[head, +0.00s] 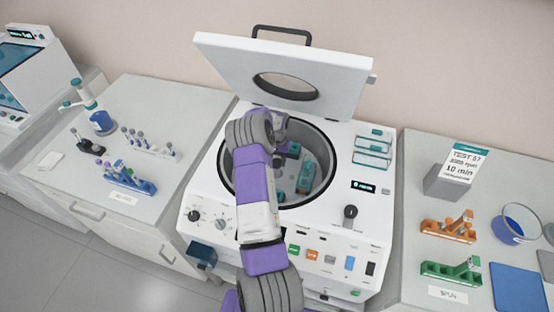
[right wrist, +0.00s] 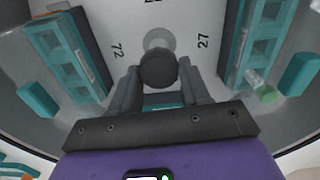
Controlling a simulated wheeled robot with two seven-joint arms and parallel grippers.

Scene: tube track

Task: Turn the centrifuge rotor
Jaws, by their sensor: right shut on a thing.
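The centrifuge (head: 330,225) stands in the middle of the head view with its lid (head: 330,80) raised. Inside its round bowl is the rotor, with teal-and-grey buckets (head: 305,178). In the right wrist view the rotor's pale plate (right wrist: 190,25) carries printed numbers, and a dark round knob (right wrist: 158,68) stands at its centre. My right gripper (right wrist: 158,84) is shut on this knob, one finger on each side. In the head view my right arm reaches down into the bowl and hides part of the rotor and the fingertips. My left gripper is not in view.
Rotor buckets (right wrist: 68,60) flank my right gripper closely, inside the bowl wall. A small green-tipped tube (right wrist: 266,93) shows at the right bucket. The left bench (head: 150,95) holds tube racks; the right bench holds an orange rack (head: 447,229), a green rack (head: 450,272) and a sign.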

